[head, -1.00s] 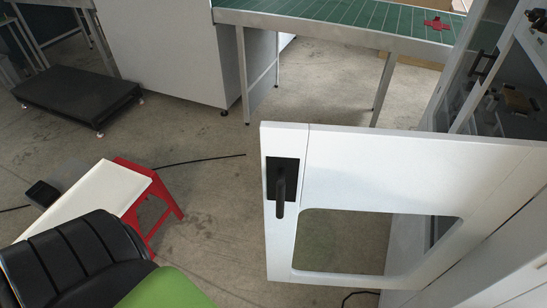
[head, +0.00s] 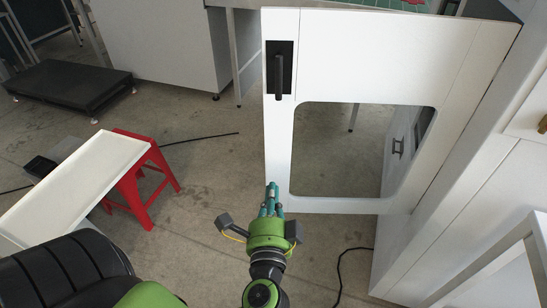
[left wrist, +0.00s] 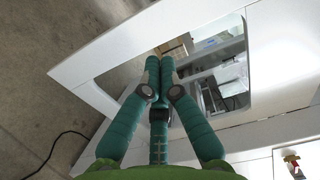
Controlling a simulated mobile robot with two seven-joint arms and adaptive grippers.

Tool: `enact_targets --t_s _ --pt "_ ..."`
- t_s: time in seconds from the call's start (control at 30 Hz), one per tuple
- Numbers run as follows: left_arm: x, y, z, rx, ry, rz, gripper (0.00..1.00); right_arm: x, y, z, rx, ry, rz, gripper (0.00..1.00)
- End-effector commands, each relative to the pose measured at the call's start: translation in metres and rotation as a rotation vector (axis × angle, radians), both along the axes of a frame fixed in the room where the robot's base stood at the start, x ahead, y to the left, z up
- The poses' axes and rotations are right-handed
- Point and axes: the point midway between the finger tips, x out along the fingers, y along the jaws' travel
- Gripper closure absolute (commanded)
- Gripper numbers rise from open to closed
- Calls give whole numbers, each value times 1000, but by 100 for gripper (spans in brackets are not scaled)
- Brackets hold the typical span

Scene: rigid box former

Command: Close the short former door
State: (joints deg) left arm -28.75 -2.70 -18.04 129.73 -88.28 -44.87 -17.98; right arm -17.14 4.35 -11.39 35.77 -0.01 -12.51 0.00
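The short former door (head: 385,50) is a white panel with a large rectangular window opening, standing open in the middle and upper right of the head view. Its black handle (head: 279,75) is near its left edge. The door and its window also show in the left wrist view (left wrist: 110,48). My left gripper (head: 271,192) has its teal fingers together and empty, at the door's lower left corner in the head view. In the left wrist view the fingertips (left wrist: 160,58) overlap the window opening. I cannot tell whether they touch the door. My right gripper is not in view.
The white machine frame (head: 455,185) stands at the right. A red stool (head: 140,190) and a white tabletop (head: 75,180) are at the left, with a black low platform (head: 70,88) behind. A dark cable (head: 342,270) lies on the floor.

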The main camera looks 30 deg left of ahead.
Motion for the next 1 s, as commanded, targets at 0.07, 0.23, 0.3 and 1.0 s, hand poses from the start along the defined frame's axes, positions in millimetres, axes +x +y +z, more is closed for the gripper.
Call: enact_targets --t_s 0.07,0.23,0.3,1.0 --pt "14 8 5 4 -3 -1 100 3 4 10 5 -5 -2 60" --pt "47 28 5 3 -2 -1 100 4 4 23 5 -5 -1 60" --pt "59 35 5 2 -2 -2 100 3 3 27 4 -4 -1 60" --pt "105 63 -1 -2 1 -3 100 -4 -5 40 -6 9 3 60"
